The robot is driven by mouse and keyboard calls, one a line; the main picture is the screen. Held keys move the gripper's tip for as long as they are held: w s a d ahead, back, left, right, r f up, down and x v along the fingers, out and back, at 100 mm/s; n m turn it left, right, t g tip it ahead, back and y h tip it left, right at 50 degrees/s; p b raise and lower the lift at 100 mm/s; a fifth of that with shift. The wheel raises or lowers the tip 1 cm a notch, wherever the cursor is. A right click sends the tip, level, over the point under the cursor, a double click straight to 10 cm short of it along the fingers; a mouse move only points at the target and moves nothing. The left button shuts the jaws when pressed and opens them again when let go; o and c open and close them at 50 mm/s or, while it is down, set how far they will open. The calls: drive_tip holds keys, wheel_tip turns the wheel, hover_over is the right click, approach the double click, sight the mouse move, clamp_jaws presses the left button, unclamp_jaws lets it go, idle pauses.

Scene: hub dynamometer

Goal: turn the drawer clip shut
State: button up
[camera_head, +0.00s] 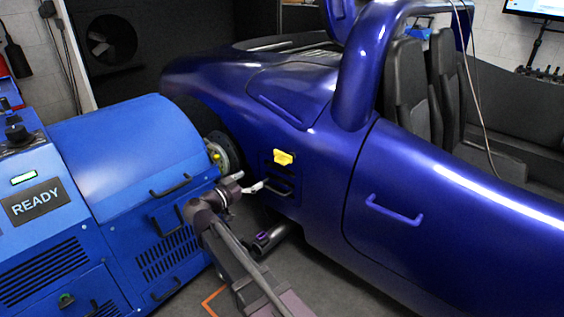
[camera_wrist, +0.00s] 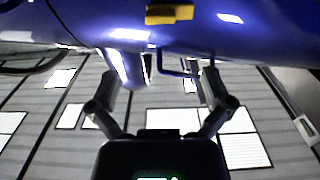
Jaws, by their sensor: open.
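The yellow clip (camera_head: 284,158) sits on the blue car's side panel, just above a dark drawer handle (camera_head: 281,188). It looks roughly level, with a small part sticking down; its exact turn is hard to tell. My gripper (camera_head: 258,187) is beside the drawer handle, lower left of the clip. Contact with the handle cannot be told.
The blue machine (camera_head: 125,165) with a READY sign (camera_head: 34,202) stands close on the left, its hub (camera_head: 222,152) against the car. The car's door handle (camera_head: 394,211) sticks out at right. A dark pipe (camera_head: 266,239) lies below the panel.

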sight(279, 162)
drive_tip(key=x, duration=1.3)
drive_tip(key=shift+w+d, duration=0.15)
